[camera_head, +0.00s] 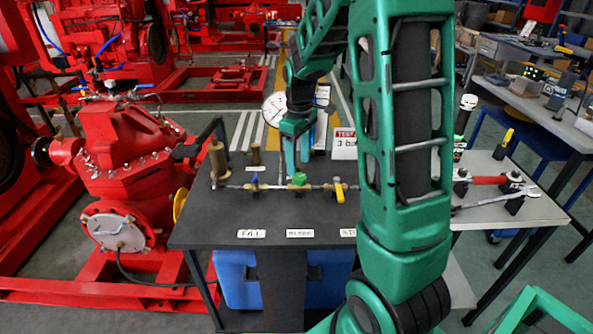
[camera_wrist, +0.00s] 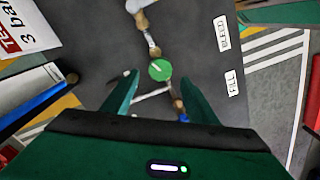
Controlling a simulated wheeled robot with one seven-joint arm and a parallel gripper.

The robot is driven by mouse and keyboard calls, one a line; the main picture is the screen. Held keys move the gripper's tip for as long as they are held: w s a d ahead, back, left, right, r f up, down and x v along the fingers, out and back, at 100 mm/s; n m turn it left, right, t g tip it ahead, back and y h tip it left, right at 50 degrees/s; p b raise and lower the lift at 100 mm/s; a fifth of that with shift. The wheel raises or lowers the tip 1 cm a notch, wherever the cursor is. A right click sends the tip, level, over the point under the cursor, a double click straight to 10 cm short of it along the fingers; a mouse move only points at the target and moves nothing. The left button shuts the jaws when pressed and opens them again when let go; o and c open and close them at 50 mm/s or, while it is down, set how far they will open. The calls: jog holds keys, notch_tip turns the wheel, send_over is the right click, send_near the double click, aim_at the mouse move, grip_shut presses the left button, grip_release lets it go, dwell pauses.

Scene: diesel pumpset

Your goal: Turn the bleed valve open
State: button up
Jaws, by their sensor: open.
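The green round knob (camera_head: 299,179) is the middle valve on the brass pipe line, above the middle label (camera_head: 300,233), which seems to read "BLEED". In the wrist view the green knob (camera_wrist: 159,70) lies between and slightly beyond my fingertips. My gripper (camera_head: 298,168) points down just behind and above the knob in the head view. Its two green fingers are apart, with nothing held; they also show in the wrist view (camera_wrist: 158,84). I cannot tell whether a finger touches the knob.
A blue-handled valve (camera_head: 254,180) sits left of the knob and a yellow-handled one (camera_head: 339,192) right. A brass cylinder with a lever (camera_head: 218,160) stands on the dark bench (camera_head: 210,225). A gauge (camera_head: 275,110) and a "TEST 3 bar" sign (camera_head: 344,145) stand behind.

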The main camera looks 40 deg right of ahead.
aim_at(299, 176)
notch_tip(299, 176, up, 6)
dwell(0.4)
dwell(0.3)
jog(key=s+a+m, duration=0.2)
jog(key=s+m, duration=0.9)
jog(key=s, duration=1.8)
jog(key=shift+a, duration=0.25)
